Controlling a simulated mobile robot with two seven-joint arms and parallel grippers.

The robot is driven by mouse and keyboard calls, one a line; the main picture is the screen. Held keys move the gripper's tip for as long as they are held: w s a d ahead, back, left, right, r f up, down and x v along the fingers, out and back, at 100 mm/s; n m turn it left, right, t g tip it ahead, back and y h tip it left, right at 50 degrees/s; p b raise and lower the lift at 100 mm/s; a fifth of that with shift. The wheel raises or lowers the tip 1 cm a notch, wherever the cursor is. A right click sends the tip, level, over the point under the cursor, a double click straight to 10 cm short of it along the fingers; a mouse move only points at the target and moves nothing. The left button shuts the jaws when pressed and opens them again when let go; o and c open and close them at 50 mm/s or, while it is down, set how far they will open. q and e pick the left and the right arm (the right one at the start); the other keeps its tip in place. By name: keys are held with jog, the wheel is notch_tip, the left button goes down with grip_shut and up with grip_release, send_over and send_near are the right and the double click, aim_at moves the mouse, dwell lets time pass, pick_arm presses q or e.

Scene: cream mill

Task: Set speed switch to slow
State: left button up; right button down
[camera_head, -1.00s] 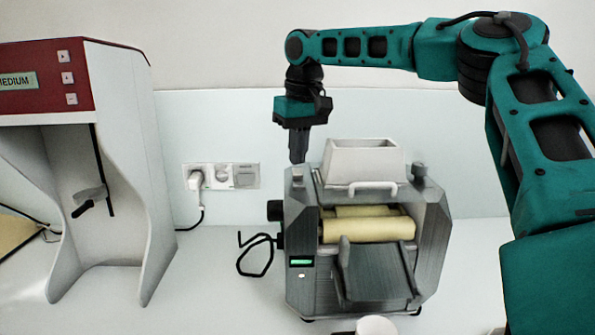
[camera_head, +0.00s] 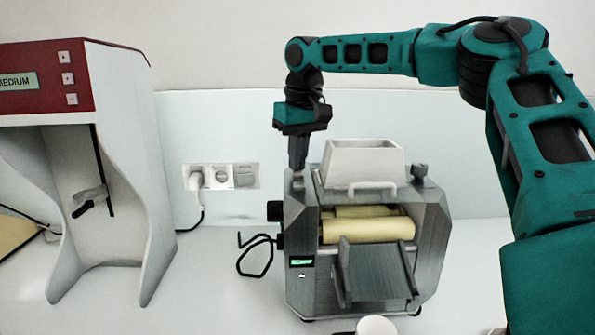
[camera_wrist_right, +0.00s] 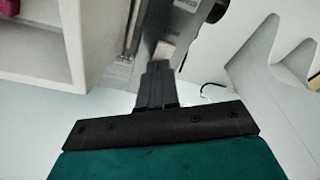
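The cream mill (camera_head: 430,240), a grey metal machine with two cream rollers (camera_head: 367,229), stands on the counter. Its small lit green display (camera_head: 301,262) is on the front left, with a small pale control (camera_head: 302,274) below it. I cannot tell for sure which control is the speed switch. My right gripper (camera_head: 297,165) points down at the mill's top left corner, its fingertips at or just over the small knob there. In the right wrist view its fingers (camera_wrist_right: 157,72) are together, close to a pale block (camera_wrist_right: 165,50) on the metal. My left gripper is out of view.
A white hopper (camera_head: 362,163) sits on top of the mill, right of my gripper. A red and white dispenser (camera_head: 120,160) stands at the left. A wall socket with a plug (camera_head: 197,179) is behind. A white cup (camera_head: 376,325) is at the front.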

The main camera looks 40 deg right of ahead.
jog(key=shift+r, duration=0.6)
jog(key=shift+r+p, duration=0.3)
jog(key=shift+r, duration=2.45)
jog(key=shift+f, duration=0.1)
